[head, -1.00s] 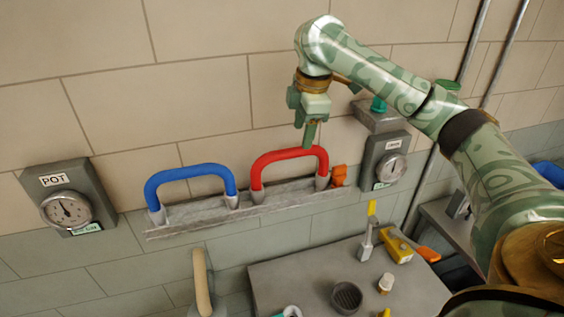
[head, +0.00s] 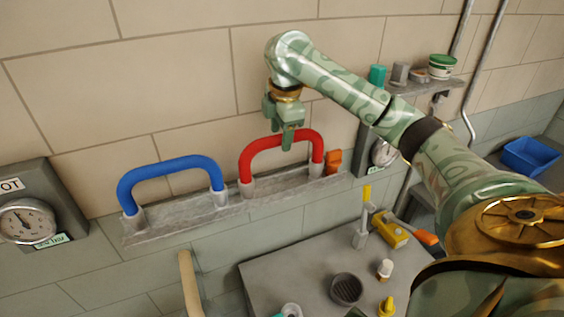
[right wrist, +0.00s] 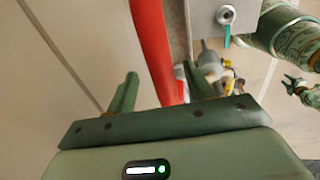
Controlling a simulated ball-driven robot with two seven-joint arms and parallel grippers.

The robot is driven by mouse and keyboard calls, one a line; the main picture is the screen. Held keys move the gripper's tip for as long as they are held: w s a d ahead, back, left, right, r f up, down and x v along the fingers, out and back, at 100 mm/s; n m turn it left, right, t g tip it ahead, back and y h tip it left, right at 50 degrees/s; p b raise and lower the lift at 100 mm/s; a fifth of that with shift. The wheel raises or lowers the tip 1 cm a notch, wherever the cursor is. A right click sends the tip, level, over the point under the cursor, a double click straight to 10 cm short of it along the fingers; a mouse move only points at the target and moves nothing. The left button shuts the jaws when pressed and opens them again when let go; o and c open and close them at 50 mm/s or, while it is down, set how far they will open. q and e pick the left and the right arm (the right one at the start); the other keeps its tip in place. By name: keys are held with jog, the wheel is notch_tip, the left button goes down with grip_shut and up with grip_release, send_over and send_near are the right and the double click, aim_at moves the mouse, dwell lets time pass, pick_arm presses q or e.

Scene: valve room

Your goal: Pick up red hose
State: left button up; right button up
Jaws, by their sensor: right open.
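The red hose (head: 247,164) is an arch with both ends in grey fittings on a grey wall rail (head: 240,209). My right gripper (head: 287,146) is at the middle of its top bar, fingers pointing down and overlapping the bar in the head view. In the right wrist view the red hose (right wrist: 151,38) runs between the two open fingers of the right gripper (right wrist: 160,88). I cannot tell whether a finger touches it.
A blue hose (head: 170,170) arches on the same rail to the left. An orange object (head: 333,161) sits close right of the red hose. Below is a grey table (head: 285,270) with a yellow block (head: 391,233) and small items. A blue bin (head: 530,157) is far right.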

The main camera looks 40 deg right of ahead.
jog(key=f, duration=0.2)
jog(key=f+b, duration=0.1)
jog(key=f, duration=0.1)
jog(key=shift+w+d+f+b, duration=0.15)
jog(key=shift+d+b, duration=0.05)
jog(key=shift+b, duration=0.1)
jog(key=shift+w+f, duration=0.15)
jog(key=shift+f, duration=0.05)
jog(key=shift+r, duration=0.15)
grip_shut()
